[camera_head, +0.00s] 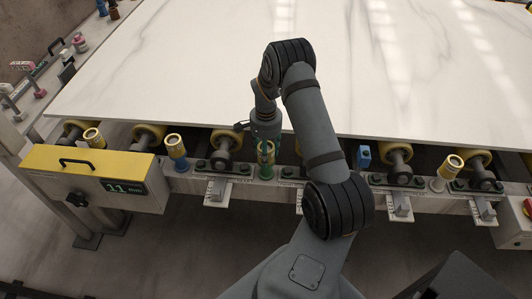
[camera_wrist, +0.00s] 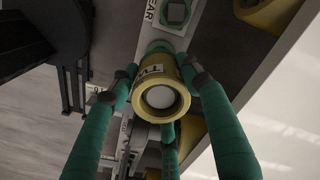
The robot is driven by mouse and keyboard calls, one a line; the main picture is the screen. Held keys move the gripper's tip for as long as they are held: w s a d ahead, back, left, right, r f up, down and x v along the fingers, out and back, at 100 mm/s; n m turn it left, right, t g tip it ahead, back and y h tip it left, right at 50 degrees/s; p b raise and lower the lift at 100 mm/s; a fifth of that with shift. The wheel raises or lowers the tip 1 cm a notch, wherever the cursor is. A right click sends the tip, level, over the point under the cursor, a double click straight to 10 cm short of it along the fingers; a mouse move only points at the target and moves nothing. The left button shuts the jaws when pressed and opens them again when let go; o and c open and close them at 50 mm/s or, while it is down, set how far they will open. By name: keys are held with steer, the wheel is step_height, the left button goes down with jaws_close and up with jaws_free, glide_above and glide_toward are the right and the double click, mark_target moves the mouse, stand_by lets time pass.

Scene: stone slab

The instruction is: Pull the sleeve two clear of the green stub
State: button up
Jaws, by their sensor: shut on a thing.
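Sleeve two (camera_head: 267,147) is a yellow ring-ended sleeve around the upright green stub (camera_head: 266,171) on the front rail of the stone slab's roller frame. My gripper (camera_head: 266,150) is over it from above, its green fingers closed around its sides. In the wrist view the sleeve (camera_wrist: 161,98) sits between the fingers of my gripper (camera_wrist: 157,72), with a dark lettered band partly showing. A pale round end shows inside its bore. Green shows at the sleeve's far end. How deep the stub sits in the sleeve cannot be told.
A yellow sleeve on a blue stub (camera_head: 176,151) stands to the left, and another on a pale stub (camera_head: 449,169) to the right. A blue block (camera_head: 363,156) sits on the rail. Rollers flank the stub, and the white slab (camera_head: 180,70) lies behind.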

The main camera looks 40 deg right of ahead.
steer(key=c, duration=0.3)
steer(key=shift+r, duration=0.1)
steer(key=shift+r+p, duration=2.15)
steer(key=shift+r, duration=1.35)
step_height(320, 180, up, 6)
steer(key=p, duration=0.3)
steer(key=shift+p, duration=0.35)
